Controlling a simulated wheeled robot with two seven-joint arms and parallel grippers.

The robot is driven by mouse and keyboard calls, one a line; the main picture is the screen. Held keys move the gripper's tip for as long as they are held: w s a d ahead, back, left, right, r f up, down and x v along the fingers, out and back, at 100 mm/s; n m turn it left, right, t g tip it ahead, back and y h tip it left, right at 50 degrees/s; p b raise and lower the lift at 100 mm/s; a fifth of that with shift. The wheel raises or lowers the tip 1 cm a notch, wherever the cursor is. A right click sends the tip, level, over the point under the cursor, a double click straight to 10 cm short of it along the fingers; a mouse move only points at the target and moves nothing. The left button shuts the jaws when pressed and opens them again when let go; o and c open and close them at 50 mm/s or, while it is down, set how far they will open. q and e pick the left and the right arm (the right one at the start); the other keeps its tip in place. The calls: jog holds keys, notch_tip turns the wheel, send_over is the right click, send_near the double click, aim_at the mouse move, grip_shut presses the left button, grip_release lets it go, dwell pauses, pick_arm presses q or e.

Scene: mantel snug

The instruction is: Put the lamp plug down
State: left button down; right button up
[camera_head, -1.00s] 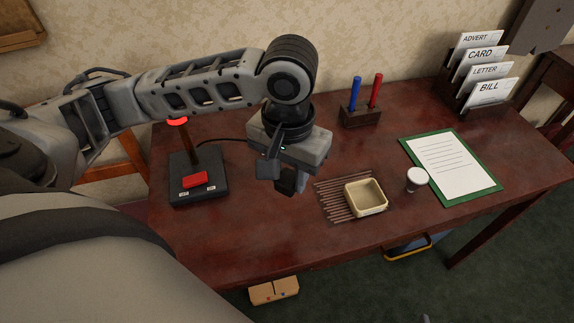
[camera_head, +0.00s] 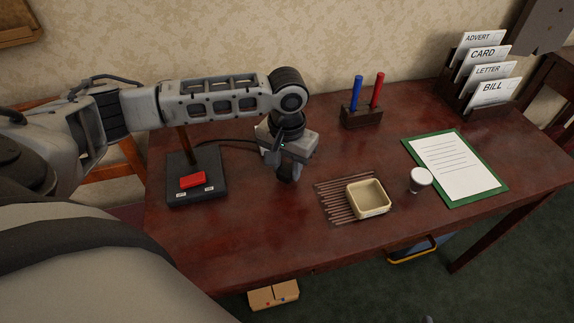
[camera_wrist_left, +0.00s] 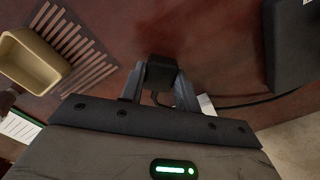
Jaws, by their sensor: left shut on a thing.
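My left gripper (camera_head: 288,174) is low over the table, between the lamp base (camera_head: 197,178) and the slatted mat. In the left wrist view its fingers (camera_wrist_left: 160,88) are shut on the dark, blocky lamp plug (camera_wrist_left: 160,72). I cannot tell whether the plug touches the table. In the head view the plug is hardly distinguishable from the dark fingers. A black cord (camera_head: 238,141) runs from behind the lamp base toward the gripper. The base carries a red switch (camera_head: 192,180) and small white labels; my arm hides the lamp's top. My right gripper is not in view.
Right of the gripper, a cream tray (camera_head: 368,211) sits on the slatted mat (camera_head: 336,198), with a white cup (camera_head: 420,180) beyond. A pen holder (camera_head: 361,117), green clipboard (camera_head: 481,192) and letter rack (camera_head: 491,109) stand farther off. The table (camera_head: 270,235) is bare in front.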

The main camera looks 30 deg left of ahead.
pick_arm(q)
jog(key=shift+f, duration=0.15)
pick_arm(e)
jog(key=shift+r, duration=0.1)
pick_arm(q)
jog(key=shift+f, duration=0.15)
jog(key=shift+f+p, duration=0.3)
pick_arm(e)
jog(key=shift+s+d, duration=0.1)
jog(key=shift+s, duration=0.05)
pick_arm(q)
jog(key=c, duration=1)
grip_release()
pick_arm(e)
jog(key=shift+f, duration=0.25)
